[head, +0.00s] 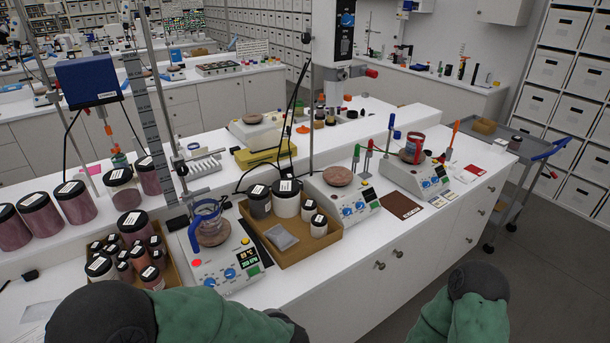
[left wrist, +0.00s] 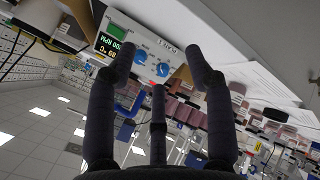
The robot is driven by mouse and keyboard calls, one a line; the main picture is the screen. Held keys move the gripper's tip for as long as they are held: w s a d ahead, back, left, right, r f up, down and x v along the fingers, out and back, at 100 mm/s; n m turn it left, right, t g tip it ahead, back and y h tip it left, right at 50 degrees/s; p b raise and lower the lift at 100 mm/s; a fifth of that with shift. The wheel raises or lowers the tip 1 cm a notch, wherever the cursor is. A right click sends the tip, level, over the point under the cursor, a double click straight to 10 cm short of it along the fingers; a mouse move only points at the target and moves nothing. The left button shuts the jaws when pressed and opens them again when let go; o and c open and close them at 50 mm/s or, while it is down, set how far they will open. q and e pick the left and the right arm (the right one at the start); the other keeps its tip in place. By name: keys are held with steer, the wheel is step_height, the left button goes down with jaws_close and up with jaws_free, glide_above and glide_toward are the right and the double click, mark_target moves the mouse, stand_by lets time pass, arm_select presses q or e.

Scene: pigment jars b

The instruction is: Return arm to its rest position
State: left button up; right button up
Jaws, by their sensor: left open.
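My left gripper (left wrist: 157,72) shows in the left wrist view with its dark fingers spread apart and nothing between them. Behind the fingers is the front panel of a hotplate stirrer (left wrist: 150,60) with a lit display and blue knobs. In the head view only green and black parts of my arms show along the bottom edge, one at the lower left and one at the lower right. Neither gripper's fingers show there, and the right gripper is out of view.
On the white bench, a stirrer (head: 226,268) holds a glass beaker (head: 208,220). Beside it is a cardboard tray (head: 303,250) with jars. Several pigment jars (head: 78,201) stand at left. Two more stirrers stand at right (head: 357,209) (head: 424,181). A grey cart (head: 518,165) stands beyond.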

arm_select(q)
steer(key=s+a+f+m+g+h+b, duration=0.15)
steer(key=f+m, duration=0.35)
steer(key=f, duration=0.5)
steer(key=s+d+f+m+g+h+b, duration=0.1)
steer(key=s+f+m+h+b, duration=0.3)
steer(key=f, duration=0.6)
steer(key=s+d+f+m+g+h, duration=0.1)
steer(key=s+f+m+g+h, duration=0.2)
steer(key=s+f, duration=0.7)
steer(key=s+m+g, duration=0.2)
steer(key=m, duration=0.2)
steer(key=shift+s+d+f, duration=0.2)
steer(key=shift+d+f, duration=0.05)
steer(key=shift+f, duration=0.1)
